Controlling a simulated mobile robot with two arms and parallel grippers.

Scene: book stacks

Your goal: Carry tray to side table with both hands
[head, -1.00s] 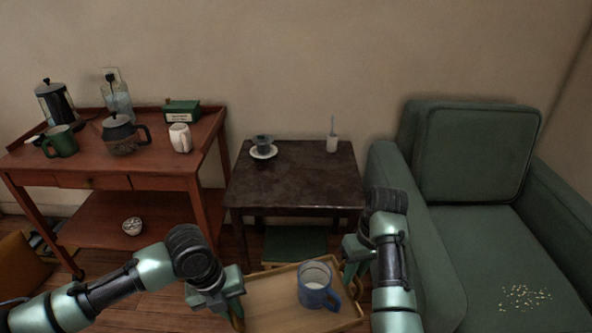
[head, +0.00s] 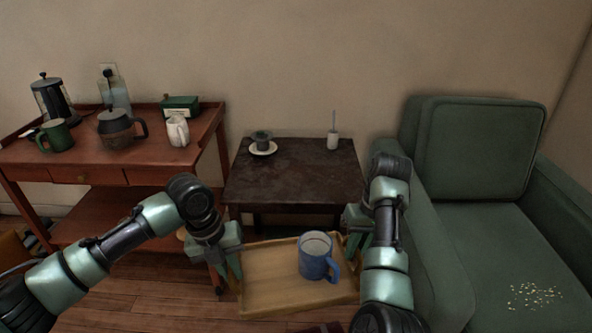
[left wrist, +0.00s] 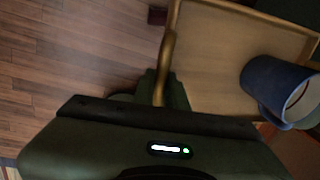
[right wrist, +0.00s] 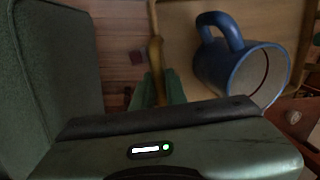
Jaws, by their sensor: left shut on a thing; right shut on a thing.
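A light wooden tray (head: 272,283) is held up in front of the dark side table (head: 300,172) in the head view. A blue mug (head: 314,257) stands upright on the tray, right of its middle. My left gripper (head: 233,268) is shut on the tray's left handle; the grip also shows in the left wrist view (left wrist: 163,88). My right gripper (head: 353,247) is shut on the right handle, seen in the right wrist view (right wrist: 157,88). The side table bears a cup on a saucer (head: 263,147) at its back left and a white holder with a stick (head: 333,140) at its back right.
A red-brown cart (head: 75,173) with a coffee pot (head: 116,128), mugs and a green box (head: 181,105) stands at the left. A green armchair (head: 478,150) stands close at the right. The middle and front of the side table top are clear.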

